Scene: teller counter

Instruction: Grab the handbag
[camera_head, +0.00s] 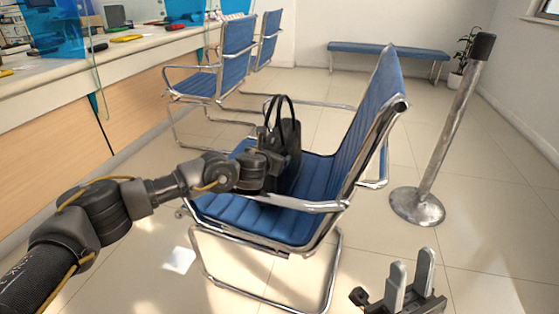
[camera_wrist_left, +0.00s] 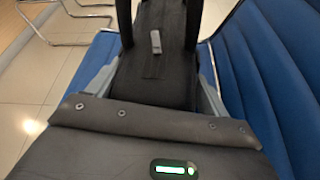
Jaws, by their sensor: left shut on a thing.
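The black handbag (camera_head: 290,138) stands upright on the blue seat of the nearest chair, its two handles looping up. In the left wrist view the handbag (camera_wrist_left: 155,55) fills the top middle, with a small grey tab on its side. My left gripper (camera_head: 272,168) reaches it from the left, low on its body. The left gripper's grey fingers (camera_wrist_left: 157,82) lie on either side of the bag and are shut on it. The fingertips are partly hidden. My right gripper (camera_head: 411,275) is open and empty over the floor at the bottom right.
The chair (camera_head: 325,175) has chrome armrests close to my left arm. More blue chairs (camera_head: 237,55) stand behind it. The teller counter (camera_head: 120,55) runs along the left. A metal post (camera_head: 450,130) stands at the right. A blue bench (camera_head: 388,48) is at the back.

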